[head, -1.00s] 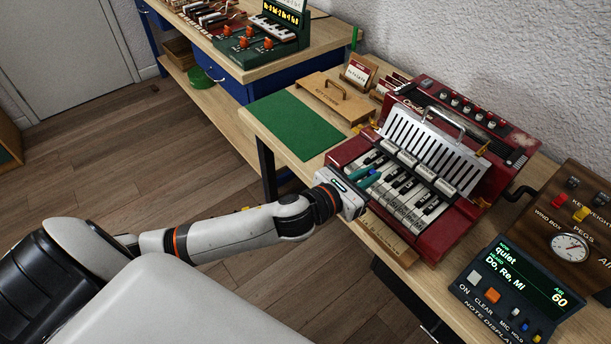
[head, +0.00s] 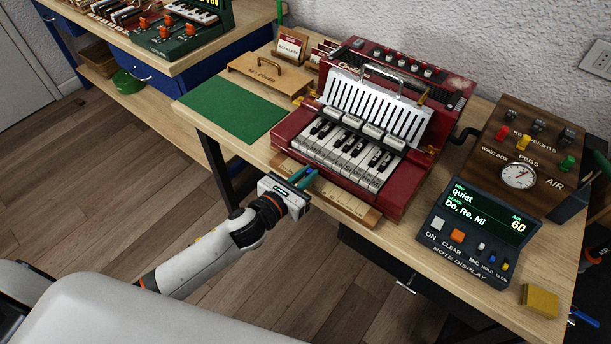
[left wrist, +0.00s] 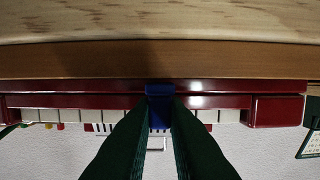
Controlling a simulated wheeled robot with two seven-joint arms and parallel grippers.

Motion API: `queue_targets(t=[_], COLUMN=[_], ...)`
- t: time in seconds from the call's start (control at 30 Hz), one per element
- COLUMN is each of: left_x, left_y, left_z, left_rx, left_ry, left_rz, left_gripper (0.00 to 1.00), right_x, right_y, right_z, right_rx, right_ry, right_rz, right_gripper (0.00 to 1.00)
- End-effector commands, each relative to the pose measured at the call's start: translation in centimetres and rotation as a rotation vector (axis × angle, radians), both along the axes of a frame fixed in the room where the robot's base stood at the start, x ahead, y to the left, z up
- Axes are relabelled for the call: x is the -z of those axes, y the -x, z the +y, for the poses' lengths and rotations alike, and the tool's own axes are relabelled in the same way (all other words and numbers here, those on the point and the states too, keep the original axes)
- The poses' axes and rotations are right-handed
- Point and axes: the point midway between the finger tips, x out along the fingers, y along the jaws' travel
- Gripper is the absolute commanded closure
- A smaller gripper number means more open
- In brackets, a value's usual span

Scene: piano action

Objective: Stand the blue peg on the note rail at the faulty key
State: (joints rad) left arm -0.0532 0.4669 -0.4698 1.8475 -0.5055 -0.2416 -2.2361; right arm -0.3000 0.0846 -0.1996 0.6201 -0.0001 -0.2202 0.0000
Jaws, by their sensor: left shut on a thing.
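My left gripper (head: 303,178) is shut on the blue peg (left wrist: 159,106), just in front of the red accordion's keyboard (head: 350,152). In the left wrist view the peg sits between the two dark green fingers, its end overlapping the accordion's red front edge. The note rail (head: 343,204) is the pale wooden strip along the accordion's front; the gripper is at its left part, above or beside it. I cannot tell whether the peg touches it. No key stands out clearly as faulty.
The wind box (head: 525,150) carries red, yellow and green pegs. The note display (head: 480,220) reads "quiet", "Do, Re, Mi" and air 60. A green mat (head: 232,110) and wooden key cover (head: 268,76) lie left of the accordion. A yellow block (head: 540,300) is near the front right.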

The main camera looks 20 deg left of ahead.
Motion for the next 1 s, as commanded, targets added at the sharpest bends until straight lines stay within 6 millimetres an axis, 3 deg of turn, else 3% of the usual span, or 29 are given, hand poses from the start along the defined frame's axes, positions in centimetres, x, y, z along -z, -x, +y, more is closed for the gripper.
queue_targets(t=[0.27, 0.3, 0.4, 0.77, 1.0], left_x=[0.4, 0.3, 0.3, -0.2, -0.4], left_y=[0.0, 0.0, 0.0, 0.1, 4.2], left_z=[0.0, 0.0, 0.0, 0.1, 1.5], left_rx=[0.0, 0.0, 0.0, 0.0, 0.0], left_ry=[0.001, 0.001, 0.001, -0.001, -0.002], left_rz=[0.001, 0.0, 0.001, 0.001, 0.006], left_gripper=[1.0, 0.8, 0.65, 0.65, 0.65], right_x=[0.3, 0.2, 0.2, -0.2, 0.3], right_y=[0.0, 0.0, 0.0, 0.0, 0.0], right_z=[0.7, 0.8, 0.9, 0.7, 0.3], right_rx=[0.001, 0.001, 0.001, 0.001, 0.0], right_ry=[-0.008, -0.009, -0.01, -0.009, -0.004], right_rz=[0.0, 0.0, 0.0, 0.0, 0.0], right_gripper=[1.0, 1.0, 1.0, 1.0, 1.0])
